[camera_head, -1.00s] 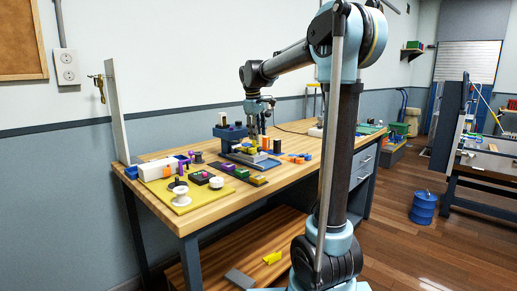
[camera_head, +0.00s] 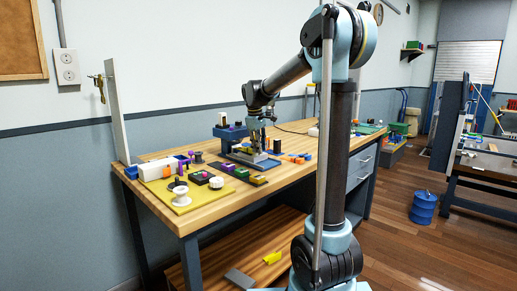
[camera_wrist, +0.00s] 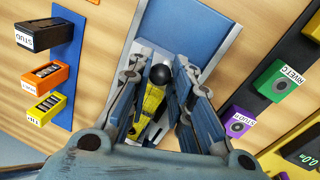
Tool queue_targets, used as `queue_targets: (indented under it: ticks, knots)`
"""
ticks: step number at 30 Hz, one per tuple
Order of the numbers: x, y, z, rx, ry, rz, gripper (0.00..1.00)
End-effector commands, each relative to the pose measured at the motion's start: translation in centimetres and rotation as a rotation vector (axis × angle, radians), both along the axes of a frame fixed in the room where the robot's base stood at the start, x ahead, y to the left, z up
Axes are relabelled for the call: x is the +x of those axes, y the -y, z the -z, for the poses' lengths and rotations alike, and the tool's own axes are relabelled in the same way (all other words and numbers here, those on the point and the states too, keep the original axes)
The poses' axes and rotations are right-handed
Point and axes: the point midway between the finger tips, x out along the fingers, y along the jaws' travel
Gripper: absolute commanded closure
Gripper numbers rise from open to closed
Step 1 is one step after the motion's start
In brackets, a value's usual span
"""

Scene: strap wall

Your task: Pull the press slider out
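The press (camera_head: 230,132) is a blue frame with a black-and-white top, standing on the bench. A grey plate (camera_head: 252,159) on a blue base lies in front of it. I take this for the slider; it also shows in the wrist view as a grey slab (camera_wrist: 150,58) on the blue base. A yellow part (camera_wrist: 152,103) with a black ball knob (camera_wrist: 161,75) stands over the slab. My gripper (camera_head: 258,146) is low over the plate. In the wrist view its fingers (camera_wrist: 158,100) are apart, one on each side of the yellow part. Contact is unclear.
Labelled black, orange and yellow blocks (camera_wrist: 49,76) stand left in the wrist view; green (camera_wrist: 279,82) and purple (camera_wrist: 239,122) blocks stand right. A yellow board (camera_head: 181,205) with spools is at the bench's near end. Bare wood (camera_head: 262,192) lies along the front edge.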

Motion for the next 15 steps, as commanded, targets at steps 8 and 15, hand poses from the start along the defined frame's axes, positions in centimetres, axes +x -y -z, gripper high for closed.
queue_targets:
  ticks: [8,15]
  knots:
    - [-0.2,0.2,0.0,-0.001,0.001,0.000,1.00]
    - [-2.7,2.6,-0.1,-0.001,0.001,0.003,1.00]
